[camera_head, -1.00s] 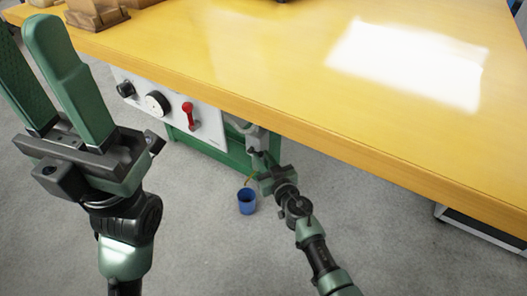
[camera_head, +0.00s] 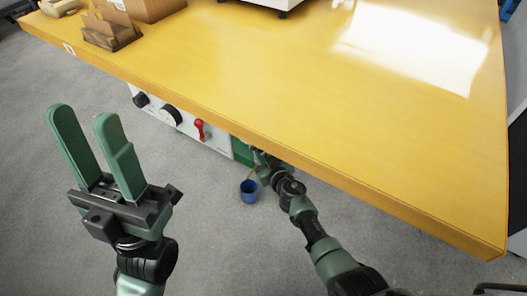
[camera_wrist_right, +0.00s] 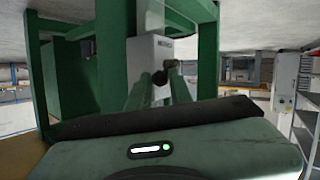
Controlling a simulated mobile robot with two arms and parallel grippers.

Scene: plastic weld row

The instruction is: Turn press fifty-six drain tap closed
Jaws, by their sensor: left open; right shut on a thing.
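The drain tap, with a dark round knob (camera_wrist_right: 159,78) on a pale grey block (camera_wrist_right: 147,52), shows in the right wrist view. My right gripper (camera_wrist_right: 160,84) has its fingers closed around this knob. In the head view my right gripper (camera_head: 260,160) is under the table's front edge, and the arm and table edge mostly hide the tap. My left gripper (camera_head: 83,113) is open and empty, in front of the table at left.
The yellow tabletop (camera_head: 260,75) overhangs the press panel (camera_head: 180,122), which carries a red lever (camera_head: 199,130) and black knobs. A wooden holder (camera_head: 110,32) and a cardboard box (camera_head: 155,8) sit on the table. Grey floor is clear around the cup.

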